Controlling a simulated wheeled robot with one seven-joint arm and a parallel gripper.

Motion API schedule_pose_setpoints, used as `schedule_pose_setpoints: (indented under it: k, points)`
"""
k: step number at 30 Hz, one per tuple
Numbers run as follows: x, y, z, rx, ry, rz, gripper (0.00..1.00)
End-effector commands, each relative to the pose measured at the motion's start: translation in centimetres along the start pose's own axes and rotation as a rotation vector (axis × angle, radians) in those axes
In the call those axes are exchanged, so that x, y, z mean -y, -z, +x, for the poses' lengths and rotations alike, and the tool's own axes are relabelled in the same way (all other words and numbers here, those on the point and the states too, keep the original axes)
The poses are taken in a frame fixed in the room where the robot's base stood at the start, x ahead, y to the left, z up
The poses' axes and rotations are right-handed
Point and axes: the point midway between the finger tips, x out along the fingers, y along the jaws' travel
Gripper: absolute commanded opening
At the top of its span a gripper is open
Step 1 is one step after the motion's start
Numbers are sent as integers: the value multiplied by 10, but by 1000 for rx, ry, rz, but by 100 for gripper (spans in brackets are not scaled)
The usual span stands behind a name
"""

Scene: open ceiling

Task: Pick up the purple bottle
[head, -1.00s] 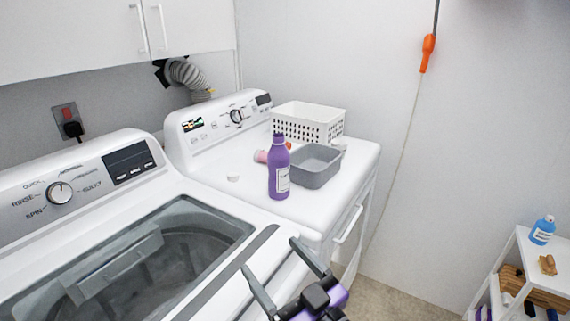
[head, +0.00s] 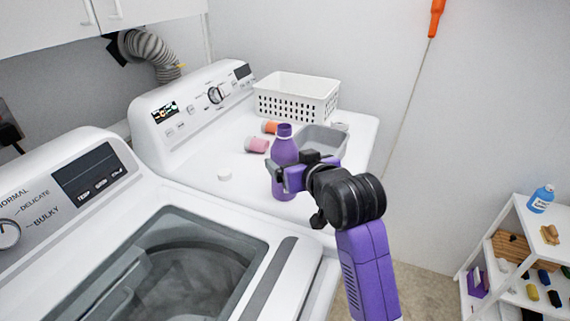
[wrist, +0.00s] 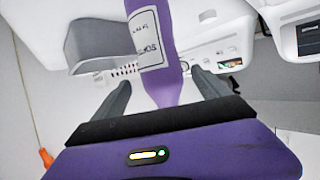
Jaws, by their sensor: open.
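The purple bottle (head: 284,151) stands upright on the white dryer top in the head view, partly hidden by my gripper. In the wrist view the bottle (wrist: 156,75) appears upside down, with its white label showing, between the two dark fingers. My gripper (head: 276,171) is open, with its fingers reaching to the bottle on either side. In the wrist view my gripper (wrist: 160,92) shows a gap between the fingers and the bottle; I see no firm contact.
A grey bin (head: 322,139) stands right behind the bottle. A white perforated basket (head: 297,98) is at the back. A pink container (head: 257,145) and an orange one (head: 270,127) lie to the left. The open-topped washer (head: 190,222) is in front.

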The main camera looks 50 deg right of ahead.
Motion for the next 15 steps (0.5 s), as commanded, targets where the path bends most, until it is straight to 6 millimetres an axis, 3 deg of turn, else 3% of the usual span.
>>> schedule_pose_setpoints:
  k: [15]
  points:
    - [1,1,54,11,0,0,86]
